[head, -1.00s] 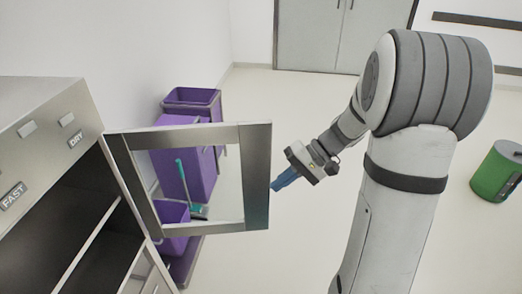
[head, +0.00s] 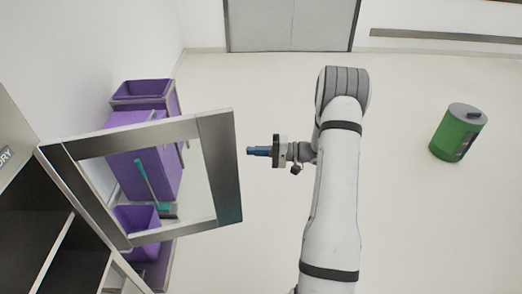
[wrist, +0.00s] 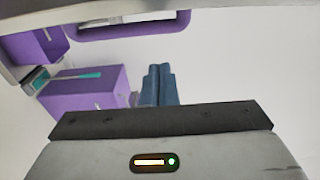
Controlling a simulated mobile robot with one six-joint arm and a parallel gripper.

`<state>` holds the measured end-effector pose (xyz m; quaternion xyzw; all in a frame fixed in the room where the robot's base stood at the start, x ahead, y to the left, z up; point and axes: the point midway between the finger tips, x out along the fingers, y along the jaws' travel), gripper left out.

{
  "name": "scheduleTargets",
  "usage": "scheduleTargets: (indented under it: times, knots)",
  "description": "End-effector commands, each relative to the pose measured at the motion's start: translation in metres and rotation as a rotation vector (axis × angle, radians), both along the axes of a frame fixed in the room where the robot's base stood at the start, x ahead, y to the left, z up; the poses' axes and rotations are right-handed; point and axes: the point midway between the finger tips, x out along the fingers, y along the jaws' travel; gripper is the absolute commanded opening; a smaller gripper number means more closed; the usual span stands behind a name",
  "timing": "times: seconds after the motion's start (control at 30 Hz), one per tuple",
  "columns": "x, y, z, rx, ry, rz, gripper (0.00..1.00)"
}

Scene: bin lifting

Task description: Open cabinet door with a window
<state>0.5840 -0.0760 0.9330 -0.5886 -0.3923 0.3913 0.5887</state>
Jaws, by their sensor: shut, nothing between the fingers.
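The cabinet door (head: 218,160) is a metal frame around a clear window, and it stands swung wide open from the cabinet (head: 62,235) at the left. Dark shelves show inside the cabinet. My gripper (head: 249,151) is to the right of the door's free edge, with a small gap between them in the head view. Its blue fingers are together and hold nothing; they also show in the wrist view (wrist: 158,86). A strip of the door frame seems to cross the top of the wrist view.
Purple bins on a cart (head: 145,160) stand behind the door, seen through its window, with a teal tool (head: 147,180). A green bin (head: 458,133) stands at the far right. Grey double doors (head: 290,25) are at the back. The floor between is clear.

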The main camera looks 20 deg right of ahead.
Motion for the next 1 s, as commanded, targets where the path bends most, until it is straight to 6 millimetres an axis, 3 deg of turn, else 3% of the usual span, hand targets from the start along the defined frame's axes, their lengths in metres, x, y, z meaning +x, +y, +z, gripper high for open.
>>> scheduleTargets:
  times: [0.23,0.5,1.0]
  knots:
    - [0.02,0.052,0.003,0.0,0.003,0.005,0.0]
    - [-0.015,0.052,0.001,0.0,0.003,0.003,0.0]
    - [-0.022,0.054,-0.001,-0.001,0.001,0.003,0.0]
